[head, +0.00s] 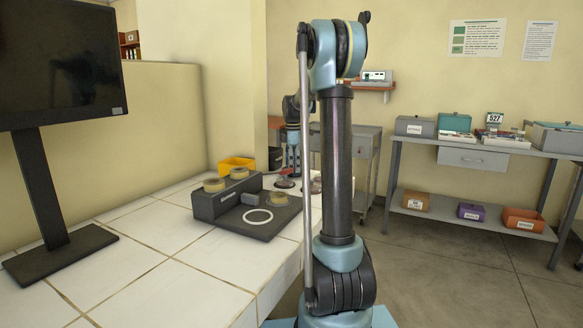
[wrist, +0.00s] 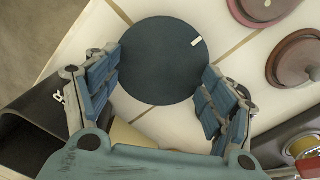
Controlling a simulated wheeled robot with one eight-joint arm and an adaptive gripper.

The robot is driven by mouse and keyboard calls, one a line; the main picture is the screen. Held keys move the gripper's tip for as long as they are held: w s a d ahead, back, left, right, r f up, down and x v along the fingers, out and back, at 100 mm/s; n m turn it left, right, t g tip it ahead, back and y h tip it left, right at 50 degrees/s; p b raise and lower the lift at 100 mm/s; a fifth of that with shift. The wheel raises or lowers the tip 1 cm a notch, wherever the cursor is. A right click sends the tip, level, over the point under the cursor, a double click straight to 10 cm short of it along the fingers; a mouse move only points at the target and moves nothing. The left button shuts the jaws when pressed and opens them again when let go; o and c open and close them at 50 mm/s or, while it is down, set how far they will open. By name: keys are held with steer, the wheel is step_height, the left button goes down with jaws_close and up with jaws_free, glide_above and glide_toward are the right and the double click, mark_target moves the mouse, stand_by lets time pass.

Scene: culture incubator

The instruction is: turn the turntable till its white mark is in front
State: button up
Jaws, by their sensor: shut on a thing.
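The turntable is a dark blue-grey disc (wrist: 155,75) in the wrist view, seen from above. Its white mark (wrist: 197,41) is a short bar near the rim at the upper right. My gripper (wrist: 162,78) has one blue padded finger on the left of the disc and one on the right, both against its rim. It is shut on the turntable. In the head view I cannot make out the disc clearly; my arm covers part of that area.
Reddish-brown round pieces (wrist: 295,62) lie right of the disc in the wrist view. A dark holder (head: 268,222) with a white ring and tan rolls stands on the white tiled bench (head: 150,265), near a yellow bin (head: 237,163). A monitor (head: 62,65) stands at left.

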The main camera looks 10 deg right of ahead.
steer(key=shift+w, duration=0.1)
steer(key=o, duration=1.2)
steer(key=shift+w+f, duration=0.1)
steer(key=shift+f, duration=0.1)
steer(key=shift+c, duration=0.2)
steer(key=shift+r, duration=0.1)
steer(key=shift+r, duration=0.3)
step_height(320, 180, up, 11)
steer(key=shift+r, duration=0.15)
